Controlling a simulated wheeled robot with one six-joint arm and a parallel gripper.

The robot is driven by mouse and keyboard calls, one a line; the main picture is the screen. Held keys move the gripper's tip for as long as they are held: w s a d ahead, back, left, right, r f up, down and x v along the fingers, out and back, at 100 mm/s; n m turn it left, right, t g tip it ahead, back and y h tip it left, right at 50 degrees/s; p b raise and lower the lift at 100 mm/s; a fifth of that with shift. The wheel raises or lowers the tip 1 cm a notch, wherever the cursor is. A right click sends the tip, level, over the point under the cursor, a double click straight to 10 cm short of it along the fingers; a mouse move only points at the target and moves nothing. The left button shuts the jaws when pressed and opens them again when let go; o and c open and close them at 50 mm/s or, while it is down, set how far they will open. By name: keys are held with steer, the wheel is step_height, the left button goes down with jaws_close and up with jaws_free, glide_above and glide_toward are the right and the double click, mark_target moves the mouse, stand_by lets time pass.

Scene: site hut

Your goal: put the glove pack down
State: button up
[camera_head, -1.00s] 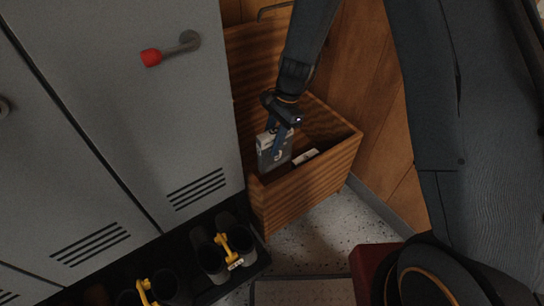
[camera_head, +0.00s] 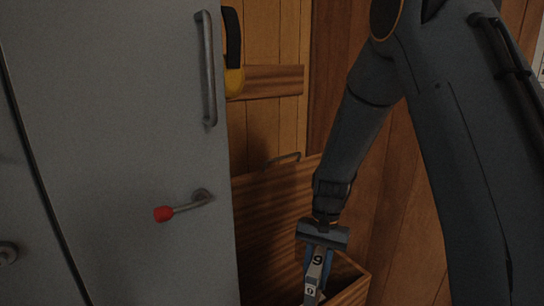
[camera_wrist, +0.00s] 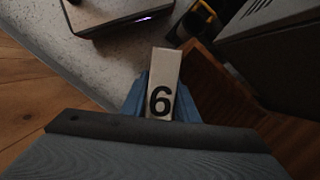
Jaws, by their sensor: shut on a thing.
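My gripper (camera_head: 317,270) is shut on the glove pack (camera_head: 317,262), a slim pale pack with a black numeral on its end. The numeral reads 9 in the head view and 6 in the wrist view. The pack (camera_wrist: 163,80) stands between my two blue fingers (camera_wrist: 160,104) in the wrist view. My gripper points down over the wooden bin (camera_head: 354,291) beside the locker. The pack's lower part runs out of the head view, so I cannot tell whether it touches anything.
A grey locker (camera_head: 110,130) with a red-tipped lever (camera_head: 180,207) stands close on the left. Yellow-and-black earmuffs (camera_head: 234,65) hang at the wood-panelled wall.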

steer(key=s+d+r+n+h+p, duration=0.1)
steer(key=s+d+r+n+p, duration=0.2)
steer(key=d+p, duration=0.5)
steer(key=s+n+p, duration=0.1)
steer(key=s+p, duration=0.1)
steer(key=p, duration=0.3)
steer(key=shift+s+r+n+g, duration=0.15)
steer(key=shift+r+n+g, duration=0.15)
steer(key=shift+r+n, duration=0.1)
steer(key=shift+f, duration=0.2)
